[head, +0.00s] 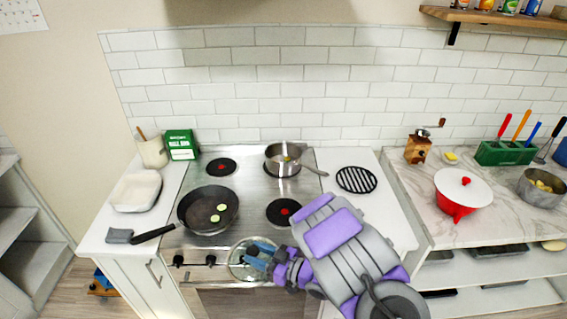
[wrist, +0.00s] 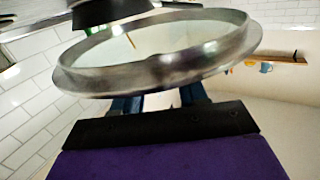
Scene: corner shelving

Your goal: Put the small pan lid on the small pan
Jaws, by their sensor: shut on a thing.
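The small pan lid (head: 236,268) is a round glass lid with a metal rim. My gripper (head: 262,256) is shut on it and holds it in front of the stove's front edge, near the knobs. In the wrist view the lid's rim (wrist: 160,78) spans most of the picture and the blue fingers show partly behind it. The small pan (head: 283,168), a steel saucepan with some yellowish food, sits uncovered on the back right burner, its handle pointing right. My gripper and the lid are nearer to me than this pan and apart from it.
A dark frying pan (head: 208,222) with green slices sits front left, its handle over the left counter. The front right burner (head: 284,212) is empty. A black trivet (head: 356,180) lies right of the stove. A red pot (head: 458,206) with a white lid stands on the right counter.

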